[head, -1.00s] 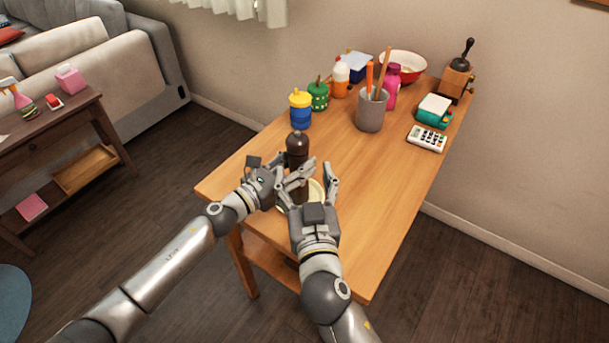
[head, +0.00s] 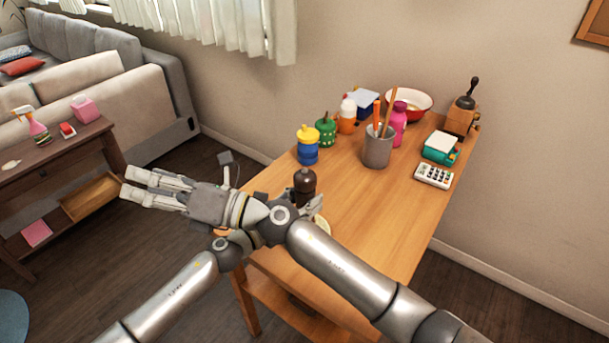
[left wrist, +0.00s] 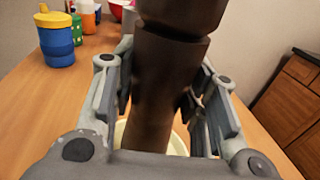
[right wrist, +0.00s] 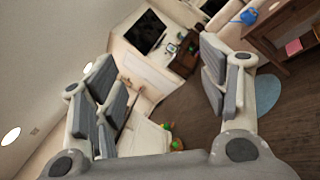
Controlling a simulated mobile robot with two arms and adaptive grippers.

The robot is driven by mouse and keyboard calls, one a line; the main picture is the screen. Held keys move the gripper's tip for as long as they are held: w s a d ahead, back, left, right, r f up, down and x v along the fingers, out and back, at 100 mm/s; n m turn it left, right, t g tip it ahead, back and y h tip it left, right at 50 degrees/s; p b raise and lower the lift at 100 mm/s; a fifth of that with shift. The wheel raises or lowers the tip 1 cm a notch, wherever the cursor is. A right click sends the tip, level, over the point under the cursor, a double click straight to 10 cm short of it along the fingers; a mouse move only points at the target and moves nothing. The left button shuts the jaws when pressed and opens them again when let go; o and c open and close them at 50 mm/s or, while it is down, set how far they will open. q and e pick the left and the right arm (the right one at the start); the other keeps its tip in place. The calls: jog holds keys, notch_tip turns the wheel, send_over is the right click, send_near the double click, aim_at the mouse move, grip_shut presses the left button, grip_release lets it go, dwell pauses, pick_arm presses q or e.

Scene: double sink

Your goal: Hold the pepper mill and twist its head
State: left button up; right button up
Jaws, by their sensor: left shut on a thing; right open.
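The dark brown pepper mill (head: 305,182) stands upright at the near left end of the wooden table. My left gripper (head: 310,205) is shut on its body. In the left wrist view the mill's shaft (left wrist: 152,85) is between both fingers of the left gripper (left wrist: 163,95), below the groove under its head. My right arm crosses over the left one and hides most of the left hand in the head view. My right gripper (head: 148,187) is open and empty, left of the table and away from the mill. The right wrist view shows nothing between its fingers (right wrist: 160,75).
A pale round dish (head: 321,223) is by the mill's base. A blue and yellow container (head: 307,148), a green container (head: 326,131), a grey utensil cup (head: 377,150) and a calculator (head: 433,176) are further back. The table's middle (head: 350,208) is clear.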

notch_tip(320, 180, down, 2)
jog(key=a+n+g+h, duration=0.1)
jog(key=n+g+h, duration=0.1)
jog(key=n+g, duration=0.35)
jog(key=n+t+h, duration=0.2)
jog(key=n+h, duration=1.6)
jog(key=n, duration=0.3)
send_near(305, 172)
jog(key=f, duration=1.1)
jog(key=shift+s+a, duration=0.2)
jog(key=c, duration=1)
